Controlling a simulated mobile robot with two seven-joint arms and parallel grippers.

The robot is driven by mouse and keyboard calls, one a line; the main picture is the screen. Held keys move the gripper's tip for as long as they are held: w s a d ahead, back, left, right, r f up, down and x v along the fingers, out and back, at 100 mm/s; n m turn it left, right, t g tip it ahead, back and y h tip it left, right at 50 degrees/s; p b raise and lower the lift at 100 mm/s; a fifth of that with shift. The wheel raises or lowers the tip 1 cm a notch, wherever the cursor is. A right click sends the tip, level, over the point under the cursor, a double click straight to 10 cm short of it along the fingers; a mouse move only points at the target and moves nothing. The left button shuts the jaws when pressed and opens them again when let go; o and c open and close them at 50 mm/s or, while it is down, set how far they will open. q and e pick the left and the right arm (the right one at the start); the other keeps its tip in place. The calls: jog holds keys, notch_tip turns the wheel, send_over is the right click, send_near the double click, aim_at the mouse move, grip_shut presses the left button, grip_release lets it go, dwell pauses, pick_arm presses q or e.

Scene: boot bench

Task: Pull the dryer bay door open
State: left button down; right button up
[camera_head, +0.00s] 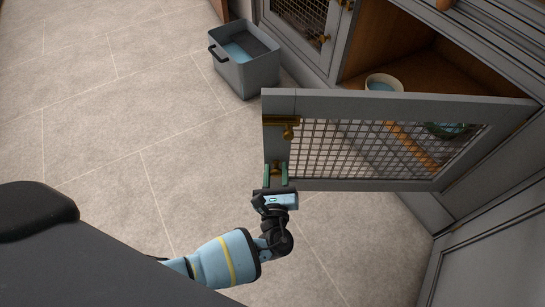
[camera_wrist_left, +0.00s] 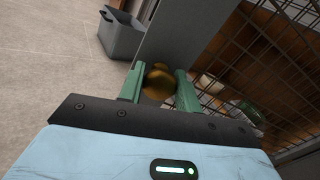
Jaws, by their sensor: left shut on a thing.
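The dryer bay door (camera_head: 350,98) is a grey frame with a wire mesh panel. It stands swung well out from the cabinet, with the bay's wooden interior (camera_head: 395,38) showing behind it. My left gripper (camera_head: 276,174) is at the door's free edge, below a brass latch (camera_head: 288,130). In the left wrist view its green fingers (camera_wrist_left: 160,86) are shut on a round brass knob (camera_wrist_left: 158,82) on the door frame (camera_wrist_left: 185,40). The fingers partly hide the knob. My right gripper is not in view.
A grey bin (camera_head: 246,68) with a black handle and something blue inside stands on the tiled floor beyond the door. A white bowl (camera_head: 383,83) sits in the bay. A second mesh door (camera_head: 303,20) is shut at the back. The floor to the left is clear.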

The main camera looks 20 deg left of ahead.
pick_arm(q)
jog(key=s+d, duration=0.1)
jog(key=s+d+y, duration=0.1)
jog(key=s, duration=0.1)
jog(key=shift+s+n, duration=0.1)
jog(key=shift+n, duration=0.2)
jog(key=shift+s+d, duration=0.1)
jog(key=shift+s, duration=0.3)
jog(key=c, duration=1)
grip_release()
jog(key=shift+c, duration=0.2)
jog(key=shift+g, duration=0.3)
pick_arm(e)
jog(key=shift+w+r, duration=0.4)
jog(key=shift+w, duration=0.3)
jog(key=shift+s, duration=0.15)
